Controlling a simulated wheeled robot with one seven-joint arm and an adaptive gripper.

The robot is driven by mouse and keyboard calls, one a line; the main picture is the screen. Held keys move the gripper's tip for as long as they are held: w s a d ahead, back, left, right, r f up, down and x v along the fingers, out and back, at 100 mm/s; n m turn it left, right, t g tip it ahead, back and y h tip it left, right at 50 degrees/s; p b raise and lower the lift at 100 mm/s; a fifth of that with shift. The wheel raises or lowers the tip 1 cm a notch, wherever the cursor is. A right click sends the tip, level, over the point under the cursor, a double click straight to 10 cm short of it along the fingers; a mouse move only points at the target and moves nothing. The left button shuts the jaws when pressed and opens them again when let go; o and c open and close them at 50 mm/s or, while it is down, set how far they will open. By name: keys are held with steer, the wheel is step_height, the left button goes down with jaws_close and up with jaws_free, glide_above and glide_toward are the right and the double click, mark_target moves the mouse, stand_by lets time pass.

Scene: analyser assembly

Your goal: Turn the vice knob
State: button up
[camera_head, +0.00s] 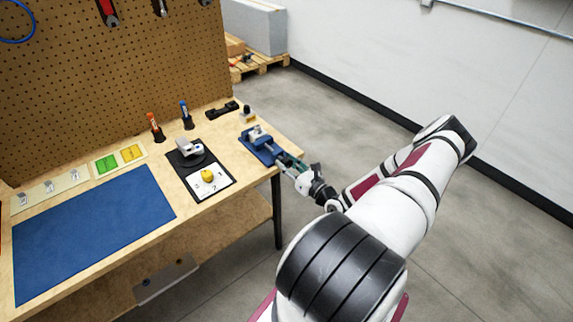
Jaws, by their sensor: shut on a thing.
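A blue vice (259,143) stands near the right end of the wooden workbench, with a light grey part in its jaws. Its knob end points toward the bench's right edge. My gripper (287,162) reaches in from the right, level with the bench edge, and is shut on the vice knob. The fingers cover the knob, so its shape and turn angle cannot be made out.
The workbench (225,192) holds a blue mat (90,228), a black-and-white board (216,187) with a yellow part, green and yellow trays (107,163), and two screwdrivers. A pegboard (120,70) rises behind. Open floor (345,115) lies to the right.

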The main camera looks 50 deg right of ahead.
steer(key=shift+f+m, duration=0.1)
steer(key=shift+m, duration=0.5)
steer(key=o, duration=1.2)
steer(key=shift+c, duration=0.2)
steer(key=v, duration=0.7)
steer(key=shift+s, duration=0.3)
